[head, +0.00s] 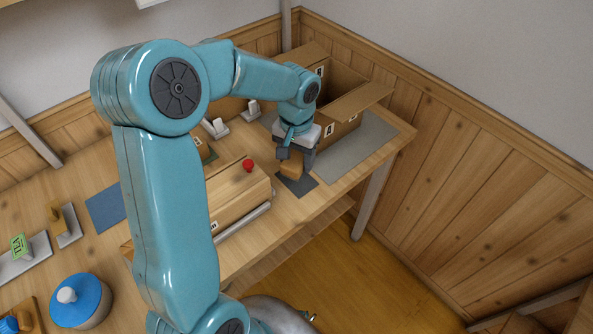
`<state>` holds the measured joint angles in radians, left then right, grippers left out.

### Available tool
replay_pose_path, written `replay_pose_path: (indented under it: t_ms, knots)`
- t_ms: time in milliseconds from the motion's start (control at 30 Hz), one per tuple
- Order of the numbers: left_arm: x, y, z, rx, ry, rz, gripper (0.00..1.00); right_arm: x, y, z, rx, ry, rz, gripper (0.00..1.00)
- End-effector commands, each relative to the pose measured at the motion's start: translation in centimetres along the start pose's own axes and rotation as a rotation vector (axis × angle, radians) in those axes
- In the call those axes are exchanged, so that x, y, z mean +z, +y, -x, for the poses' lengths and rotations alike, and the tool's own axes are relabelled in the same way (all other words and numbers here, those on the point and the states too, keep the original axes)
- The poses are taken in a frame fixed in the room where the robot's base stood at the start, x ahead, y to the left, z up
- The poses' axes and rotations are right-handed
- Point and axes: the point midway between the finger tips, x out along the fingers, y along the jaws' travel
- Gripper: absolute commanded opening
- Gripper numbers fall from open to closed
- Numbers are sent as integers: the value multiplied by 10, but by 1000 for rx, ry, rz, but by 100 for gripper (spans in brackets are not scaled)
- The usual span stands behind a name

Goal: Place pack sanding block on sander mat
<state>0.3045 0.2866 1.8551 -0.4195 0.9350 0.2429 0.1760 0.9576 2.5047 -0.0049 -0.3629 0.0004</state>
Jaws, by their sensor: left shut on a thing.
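My left gripper (296,155) is shut on a small tan block (292,171), which looks like the sanding block. The gripper points down, with the block between its dark fingers. The block is over a small dark grey mat (309,184) near the table's front edge, which may be the sander mat. I cannot tell whether the block touches the mat. The fingers hide part of the block, and the block hides part of the mat. My right gripper is not in view.
A wooden case with a red knob (248,165) stands left of the dark mat. An open cardboard box (345,132) stands behind on a grey mat (372,144). A blue mat (103,209) and a blue-lidded jar (83,301) are at left. My left arm hides part of the table.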

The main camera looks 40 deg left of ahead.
Motion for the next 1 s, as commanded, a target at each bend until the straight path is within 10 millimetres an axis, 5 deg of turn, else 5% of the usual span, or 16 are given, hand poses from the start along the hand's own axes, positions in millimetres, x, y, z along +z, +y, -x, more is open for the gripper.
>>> replay_pose_path:
  t_ms: [400, 800, 833, 900, 1000]
  knots:
    - [-2, -1, -52, -1, -2, 0, 33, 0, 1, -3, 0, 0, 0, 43]
    - [-2, -1, -59, -1, 1, 1, 33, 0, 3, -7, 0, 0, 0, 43]
    - [-2, -1, -58, -1, 1, 1, 64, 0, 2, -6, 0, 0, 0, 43]
    - [-2, -1, -57, -1, 1, 1, 83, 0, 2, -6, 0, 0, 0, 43]
    - [-2, -1, -57, -1, 1, 1, 83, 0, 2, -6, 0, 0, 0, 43]
